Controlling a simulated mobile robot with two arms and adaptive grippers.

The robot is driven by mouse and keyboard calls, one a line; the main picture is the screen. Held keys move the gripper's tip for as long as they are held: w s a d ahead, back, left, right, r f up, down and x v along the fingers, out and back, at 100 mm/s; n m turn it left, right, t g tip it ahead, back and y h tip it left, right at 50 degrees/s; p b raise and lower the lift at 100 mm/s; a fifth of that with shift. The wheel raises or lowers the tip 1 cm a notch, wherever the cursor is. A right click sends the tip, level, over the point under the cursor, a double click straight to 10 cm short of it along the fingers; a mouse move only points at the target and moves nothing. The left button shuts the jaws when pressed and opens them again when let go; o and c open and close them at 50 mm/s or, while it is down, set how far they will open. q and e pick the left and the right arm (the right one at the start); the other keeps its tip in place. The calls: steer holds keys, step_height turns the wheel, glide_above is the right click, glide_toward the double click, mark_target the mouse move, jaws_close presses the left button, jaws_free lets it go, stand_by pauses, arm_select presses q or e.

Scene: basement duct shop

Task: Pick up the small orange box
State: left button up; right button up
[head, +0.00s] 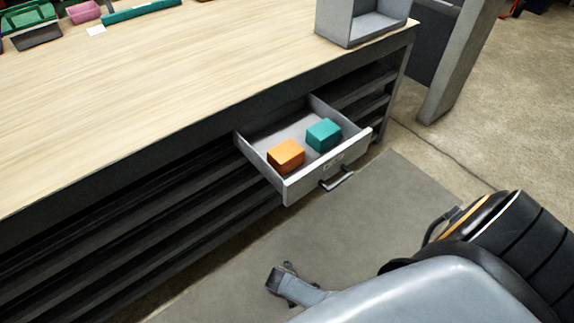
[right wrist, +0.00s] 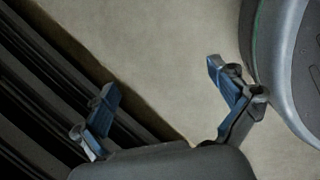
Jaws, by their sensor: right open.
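The small orange box (head: 286,155) lies in an open grey drawer (head: 290,190) under the workbench. A teal box (head: 323,134) lies in the same drawer, to the right of the orange box and apart from it. My right gripper is low over the floor in front of the drawer; in the head view only one finger (head: 283,283) shows clearly past my arm. In the right wrist view its two fingers (right wrist: 161,82) are spread apart, with nothing between them but floor in the background. My left gripper is in neither view.
The wooden bench top (head: 170,85) spans above the drawer, with a grey open bin (head: 365,22) at its right end. A pink item (head: 84,11) and green trays lie at the far left. Dark shelves (head: 120,240) run below the top. Grey floor mat (head: 370,205) lies in front.

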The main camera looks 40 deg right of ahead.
steer(key=w+r+n+h+b, duration=0.2)
steer(key=w+r+n, duration=0.15)
steer(key=w, duration=0.85)
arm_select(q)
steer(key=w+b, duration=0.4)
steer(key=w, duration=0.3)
arm_select(e)
steer(key=n+h+b, duration=0.3)
steer(key=h, duration=0.5)
glide_toward(283, 152)
steer(key=x, duration=0.2)
steer(key=shift+w+d+f, duration=0.1)
steer(key=shift+w+d, duration=0.05)
steer(key=shift+d, duration=0.1)
steer(key=shift+b+x, duration=0.4)
steer(key=shift+x, duration=0.4)
steer(key=b+x, duration=0.1)
steer(key=x, duration=0.4)
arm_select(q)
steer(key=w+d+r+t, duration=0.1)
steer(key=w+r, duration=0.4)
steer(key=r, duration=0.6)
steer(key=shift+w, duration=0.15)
arm_select(e)
steer(key=shift+c, duration=0.2)
steer(key=c, duration=1.4)
